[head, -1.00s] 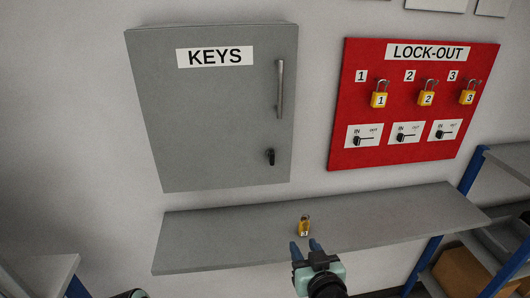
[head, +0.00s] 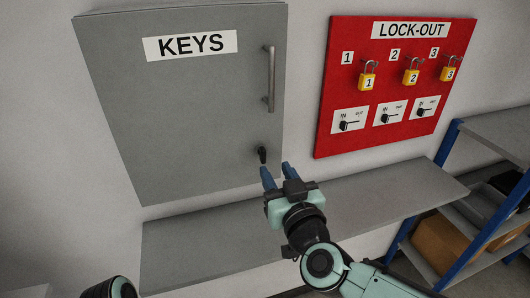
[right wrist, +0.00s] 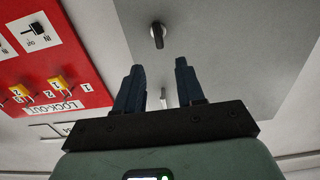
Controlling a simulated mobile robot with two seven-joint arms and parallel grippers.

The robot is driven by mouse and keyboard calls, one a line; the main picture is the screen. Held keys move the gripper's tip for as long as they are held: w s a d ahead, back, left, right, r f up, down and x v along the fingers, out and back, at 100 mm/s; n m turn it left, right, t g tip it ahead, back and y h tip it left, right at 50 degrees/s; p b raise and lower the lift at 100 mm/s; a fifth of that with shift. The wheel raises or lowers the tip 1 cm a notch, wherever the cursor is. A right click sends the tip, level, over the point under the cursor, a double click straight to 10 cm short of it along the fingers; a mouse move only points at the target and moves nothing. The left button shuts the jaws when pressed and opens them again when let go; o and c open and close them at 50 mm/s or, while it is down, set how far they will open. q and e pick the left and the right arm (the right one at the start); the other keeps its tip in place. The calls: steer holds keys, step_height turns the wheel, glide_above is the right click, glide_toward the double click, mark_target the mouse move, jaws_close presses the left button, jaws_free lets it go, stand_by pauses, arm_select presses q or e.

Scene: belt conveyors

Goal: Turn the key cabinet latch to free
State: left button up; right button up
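The grey key cabinet (head: 190,110) hangs shut on the wall, marked KEYS. Its latch (head: 262,155) is a small black knob low on the right of the door, roughly upright in the head view. In the right wrist view, the latch (right wrist: 157,36) lies beyond the fingertips, between their lines. My right gripper (head: 277,170) is open and empty, just below and right of the latch in the head view. The right gripper's two blue fingers also show apart in the right wrist view (right wrist: 156,75). They appear not to touch the latch. My left gripper is out of view.
A vertical door handle (head: 270,78) stands out above the latch. A red LOCK-OUT board (head: 340,90) with yellow padlocks and switches hangs to the right. A grey shelf (head: 200,250) runs below the cabinet. A blue-framed rack (head: 445,145) stands at right.

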mark_target(264, 151)
steer(key=x, duration=0.8)
steer(key=shift+f, duration=0.1)
jaws_close()
